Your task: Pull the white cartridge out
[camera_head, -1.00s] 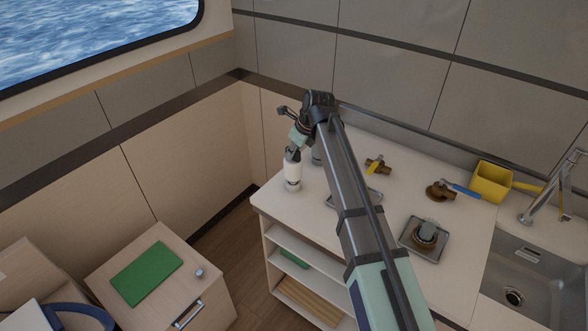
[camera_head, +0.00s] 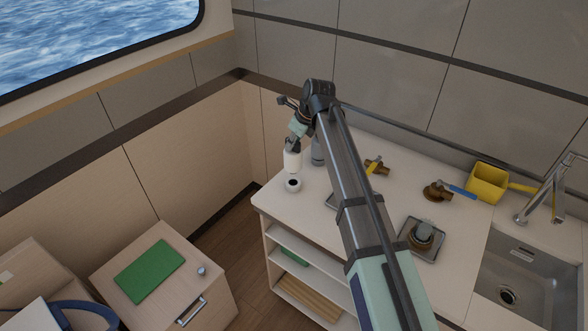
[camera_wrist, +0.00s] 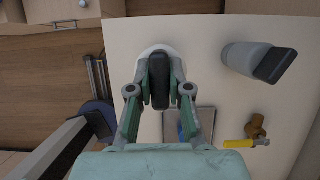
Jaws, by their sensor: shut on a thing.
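The white cartridge (camera_head: 292,160) hangs upright from my gripper (camera_head: 293,145) at the left end of the counter. Below it stands a short white round holder (camera_head: 293,185) with a dark opening on top. The cartridge's lower end shows above this holder, with a small gap between them in the head view. In the wrist view, my gripper (camera_wrist: 159,68) is shut on the cartridge's black top grip (camera_wrist: 159,85). A little of a white rounded edge shows behind it; the rest is hidden.
A grey cylinder with a black top (camera_wrist: 250,60) stands close to the right, partly behind my arm in the head view. A brass valve with a yellow handle (camera_head: 376,167) lies further right. The counter's left edge (camera_head: 257,202) is near.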

